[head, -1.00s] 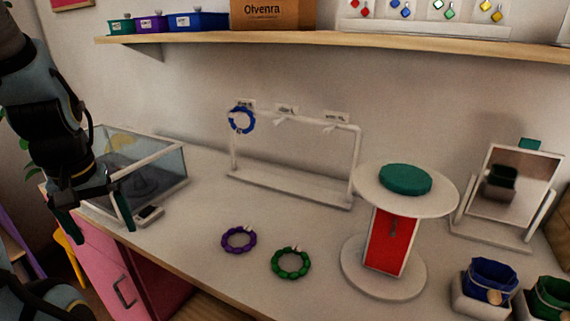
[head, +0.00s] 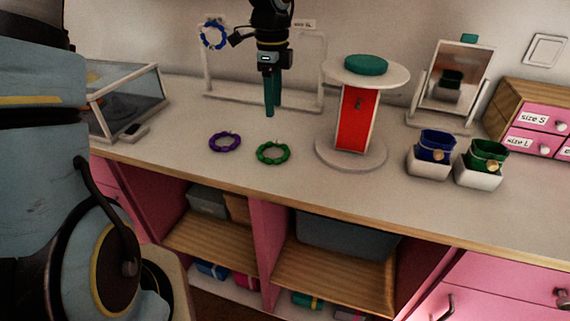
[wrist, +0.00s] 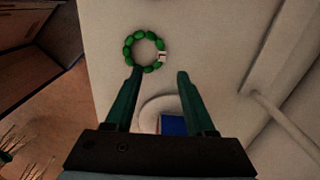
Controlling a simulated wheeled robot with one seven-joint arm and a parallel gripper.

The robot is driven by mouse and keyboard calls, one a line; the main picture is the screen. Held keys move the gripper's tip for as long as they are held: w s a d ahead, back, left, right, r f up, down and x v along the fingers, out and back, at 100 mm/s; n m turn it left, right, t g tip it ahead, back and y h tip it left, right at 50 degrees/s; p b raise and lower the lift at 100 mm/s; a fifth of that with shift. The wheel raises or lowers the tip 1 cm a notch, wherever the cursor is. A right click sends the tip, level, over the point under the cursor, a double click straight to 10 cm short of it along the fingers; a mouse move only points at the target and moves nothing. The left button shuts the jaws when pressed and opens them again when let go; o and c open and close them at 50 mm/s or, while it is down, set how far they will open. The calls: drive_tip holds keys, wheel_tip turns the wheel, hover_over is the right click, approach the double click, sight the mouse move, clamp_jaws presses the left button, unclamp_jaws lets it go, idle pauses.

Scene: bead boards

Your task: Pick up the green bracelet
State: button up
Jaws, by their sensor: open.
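The green bracelet (head: 273,161), a ring of green beads, lies flat on the white counter. In the wrist view the green bracelet (wrist: 127,50) lies just beyond the fingertips, with a pale square bead on its right side. My gripper (head: 271,112) points down above the counter, behind and above the bracelet in the head view. In the wrist view my gripper (wrist: 160,73) is open, with nothing held between its fingers. It appears apart from the bracelet.
A purple bracelet (head: 224,150) lies left of the green one. A round stand (head: 352,118) with a red panel is close on the right. A white rack (head: 225,96) with a blue bracelet (head: 214,36) stands behind. The counter's front strip is clear.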

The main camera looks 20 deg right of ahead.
hover_over(278, 141)
drive_tip(key=f, duration=0.3)
drive_tip(key=f+p, duration=0.1)
drive_tip(key=shift+s+a+f, duration=0.2)
drive_tip(key=shift+s+f, duration=0.05)
drive_tip(key=shift+f, duration=0.05)
drive_tip(key=shift+w+d+f+p, duration=0.1)
drive_tip(key=shift+f+p, duration=0.4)
drive_tip(key=shift+f, duration=1.05)
drive_tip(key=shift+w+d+f+p, duration=0.1)
drive_tip(key=shift+f+p, duration=0.4)
drive_tip(key=shift+f, duration=1)
clamp_jaws()
